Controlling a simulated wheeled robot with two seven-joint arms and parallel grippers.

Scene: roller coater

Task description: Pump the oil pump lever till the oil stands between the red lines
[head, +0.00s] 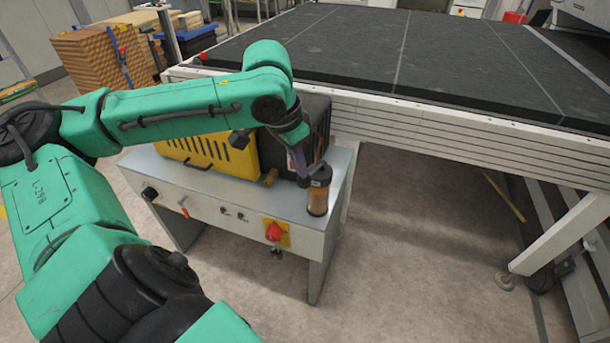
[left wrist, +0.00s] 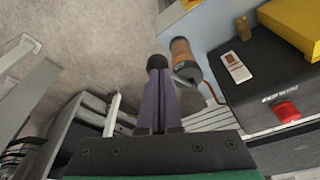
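The oil reservoir (head: 318,198) is a small upright clear cylinder with a dark cap and amber oil, on the front right corner of the machine's cabinet. It also shows in the left wrist view (left wrist: 183,52). I cannot make out the red lines or the exact oil level. My left gripper (head: 303,178) reaches down just beside the reservoir. In the left wrist view its purple-grey fingers (left wrist: 158,82) are close together at a black knob (left wrist: 157,62), which looks like the end of the pump lever. The rest of the lever is hidden. My right gripper is out of view.
A yellow vented cover (head: 205,152) and a black box (head: 318,118) stand on top. A large dark table (head: 430,60) lies behind.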

